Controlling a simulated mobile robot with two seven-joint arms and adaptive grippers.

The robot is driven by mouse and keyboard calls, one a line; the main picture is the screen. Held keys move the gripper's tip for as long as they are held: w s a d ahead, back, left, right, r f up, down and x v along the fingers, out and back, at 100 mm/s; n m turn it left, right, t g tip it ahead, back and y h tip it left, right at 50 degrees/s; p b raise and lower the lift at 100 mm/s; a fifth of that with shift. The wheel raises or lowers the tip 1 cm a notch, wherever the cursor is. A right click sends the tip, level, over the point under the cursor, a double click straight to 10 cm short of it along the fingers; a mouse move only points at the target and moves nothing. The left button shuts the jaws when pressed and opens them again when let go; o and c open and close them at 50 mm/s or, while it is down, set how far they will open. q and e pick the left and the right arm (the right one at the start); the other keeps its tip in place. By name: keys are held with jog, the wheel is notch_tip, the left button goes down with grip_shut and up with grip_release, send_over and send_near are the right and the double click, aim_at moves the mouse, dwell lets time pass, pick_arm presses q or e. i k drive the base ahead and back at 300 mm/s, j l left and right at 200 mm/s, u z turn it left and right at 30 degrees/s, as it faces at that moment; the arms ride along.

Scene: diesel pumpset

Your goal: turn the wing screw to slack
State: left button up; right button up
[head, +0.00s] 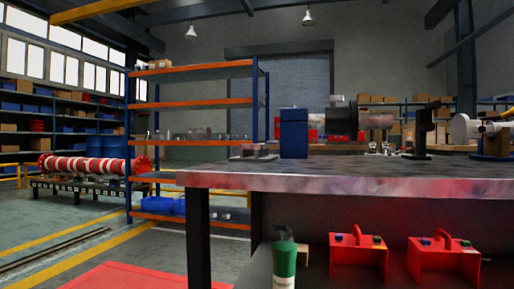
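I cannot make out the wing screw in the head view. Several parts stand on the workbench (330,178), seen almost edge-on. Neither of my grippers is in view.
Under the bench are two red boxes (358,259) (443,262) and a green-topped bottle (285,261). An orange-and-blue rack (195,103) stands behind to the left. A red-and-white striped pipe (90,164) lies farther left. The floor at left is mostly clear, with a red mat (125,277).

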aim_at(336, 99)
jog(key=i+l+u, duration=0.1)
jog(key=l+u, duration=0.15)
jog(key=l, duration=0.45)
jog(key=l+u, duration=0.25)
jog(key=l, duration=0.45)
